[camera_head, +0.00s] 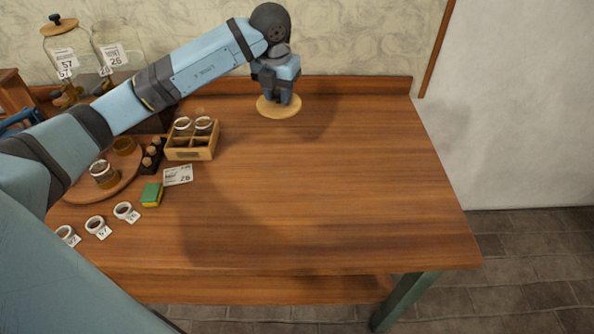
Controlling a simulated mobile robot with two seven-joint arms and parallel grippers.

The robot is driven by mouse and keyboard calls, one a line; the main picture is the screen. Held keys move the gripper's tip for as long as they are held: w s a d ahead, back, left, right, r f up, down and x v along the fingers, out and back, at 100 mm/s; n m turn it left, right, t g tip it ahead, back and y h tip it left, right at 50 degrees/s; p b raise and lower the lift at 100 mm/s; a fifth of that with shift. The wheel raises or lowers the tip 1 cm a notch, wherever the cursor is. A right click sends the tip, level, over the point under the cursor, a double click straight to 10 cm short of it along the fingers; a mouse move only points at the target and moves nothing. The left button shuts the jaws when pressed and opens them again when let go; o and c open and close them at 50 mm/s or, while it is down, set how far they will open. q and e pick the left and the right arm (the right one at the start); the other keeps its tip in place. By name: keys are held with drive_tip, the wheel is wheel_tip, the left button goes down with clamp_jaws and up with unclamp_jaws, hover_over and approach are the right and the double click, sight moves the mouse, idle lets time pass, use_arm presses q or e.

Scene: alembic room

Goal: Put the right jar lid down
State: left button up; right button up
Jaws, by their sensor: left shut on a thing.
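My left gripper (283,98) reaches in from the left, over the back of the wooden table. It points down and is shut on a round, light wooden jar lid (279,108). The lid is flat and low at the tabletop; I cannot tell whether it touches the wood. The gripper hides the lid's middle. At the back left stand two glass jars. The left jar (62,42) has a wooden lid with a dark knob (58,24). The right jar (111,42) has an open top and a label. My right gripper is not in view.
A wooden box (191,154) with small glass jars stands left of centre. Near it are a label card (178,175), a green and yellow sponge (151,195), a round tray (75,197) and several white rings (126,212). The table's middle and right (350,190) are clear.

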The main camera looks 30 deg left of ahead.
use_arm(q)
drive_tip(key=shift+d+f, duration=0.35)
drive_tip(key=shift+f, duration=0.05)
wheel_tip(320, 180, down, 20)
drive_tip(key=shift+r+p, duration=0.2)
drive_tip(key=shift+p, duration=0.15)
drive_tip(key=shift+f, duration=0.2)
drive_tip(key=o, duration=0.9)
drive_tip(key=shift+r, duration=0.15)
drive_tip(key=r, duration=0.4)
drive_tip(key=s+r, duration=0.1)
drive_tip(key=r, duration=0.7)
drive_tip(key=shift+s+b, duration=0.25)
drive_tip(key=shift+b, duration=0.1)
drive_tip(key=shift+d, duration=0.1)
